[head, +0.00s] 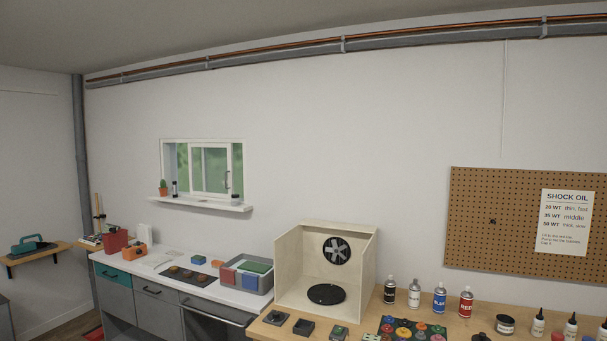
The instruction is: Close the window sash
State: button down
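The white window (166,160) is set in the far wall, left of the picture's middle, with green showing through it. I cannot tell clearly which gaps are glazed. My gripper is not in view.
The window sill (205,202) holds a potted cactus (163,188) and small dark bottles at both ends. Below are a white-topped cabinet (150,268), a grey bin (262,284), and a wooden bench with an open fan box (365,270) and several bottles.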

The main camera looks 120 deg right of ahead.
aim_at(190, 145)
jog(key=z, duration=3.55)
jog(key=i+z, duration=0.2)
jog(key=z, duration=0.4)
jog(key=i+j+z, duration=0.15)
jog(key=i+j, duration=0.15)
jog(key=i+j+z, duration=0.15)
jog(key=i+j, duration=0.2)
jog(key=i+j+z, duration=0.15)
jog(key=i+j, duration=0.15)
jog(key=i+j+z, duration=0.15)
jog(key=j, duration=0.35)
jog(key=i+j+z, duration=0.15)
jog(key=i+j, duration=0.2)
jog(key=j, duration=0.1)
